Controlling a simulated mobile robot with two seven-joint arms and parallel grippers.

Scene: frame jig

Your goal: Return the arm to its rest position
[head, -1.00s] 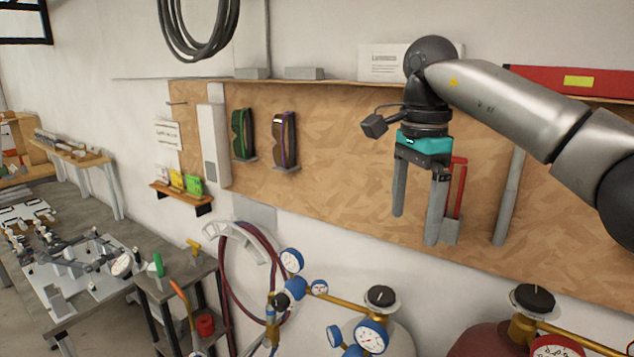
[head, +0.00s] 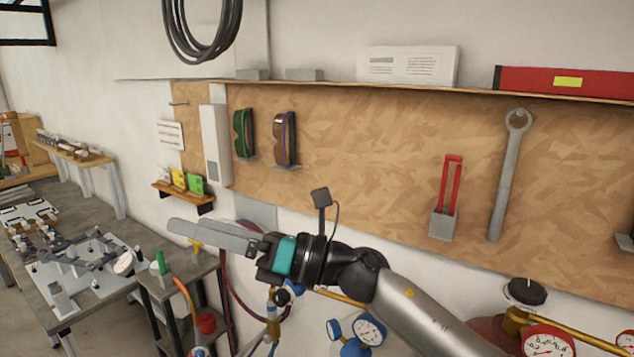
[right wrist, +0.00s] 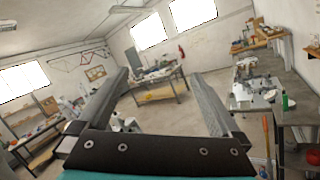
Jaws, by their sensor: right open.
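My right gripper (head: 190,232) reaches in from the lower right of the head view. Its fingers point left, in front of the wall and above the small stand with tools. In the right wrist view the two fingers (right wrist: 160,92) are spread apart with nothing between them. Beyond them lies the open room. My left gripper is not in view.
Gas gauges (head: 368,332) and valves stand below the right arm. A board (head: 380,150) on the wall holds goggles (head: 284,138), a red-handled tool (head: 450,185) and a large wrench (head: 510,170). A workbench with a jig (head: 75,270) stands at left.

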